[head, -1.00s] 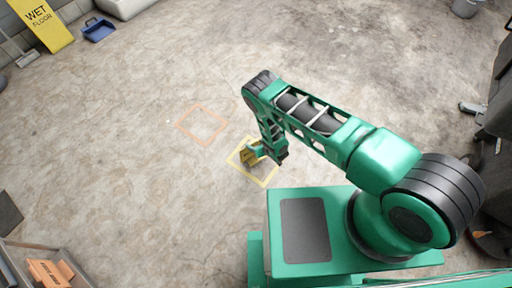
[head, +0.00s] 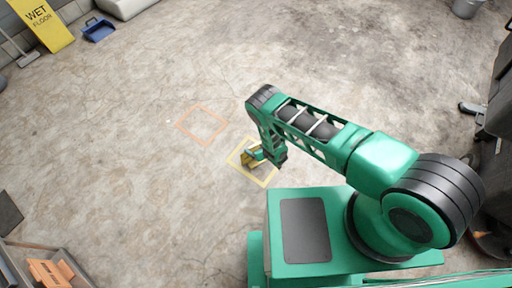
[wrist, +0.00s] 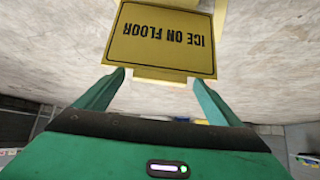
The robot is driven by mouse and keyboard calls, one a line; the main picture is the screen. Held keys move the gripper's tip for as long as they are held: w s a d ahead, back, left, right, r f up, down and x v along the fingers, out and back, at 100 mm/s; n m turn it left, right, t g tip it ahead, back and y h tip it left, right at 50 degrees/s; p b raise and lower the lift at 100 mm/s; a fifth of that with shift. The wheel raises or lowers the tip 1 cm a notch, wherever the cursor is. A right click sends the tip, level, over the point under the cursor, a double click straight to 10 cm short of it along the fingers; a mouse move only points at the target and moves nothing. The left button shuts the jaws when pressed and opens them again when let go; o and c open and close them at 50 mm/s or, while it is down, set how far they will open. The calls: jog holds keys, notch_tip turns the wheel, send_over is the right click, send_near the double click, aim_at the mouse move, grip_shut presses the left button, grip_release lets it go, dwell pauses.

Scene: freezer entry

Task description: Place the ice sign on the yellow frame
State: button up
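The yellow ice sign (head: 248,161) is inside the yellow frame (head: 244,174) on the floor, partly hidden by my gripper (head: 257,154). In the wrist view the sign's panel (wrist: 160,40) faces me with ICE ON FLOOR upside down. A narrower yellow part shows below the panel's near edge, between my fingers. My gripper (wrist: 159,78) is open, its two fingers wide apart on either side, with a gap to that narrower part.
An empty orange frame (head: 212,114) lies left of the yellow one. A wet floor sign (head: 41,25), a blue dustpan (head: 98,30) and a bucket (head: 466,8) are far off. An orange sign (head: 50,272) is at lower left. The floor around the frames is clear.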

jog(key=shift+r, duration=0.2)
jog(key=v, duration=1.2)
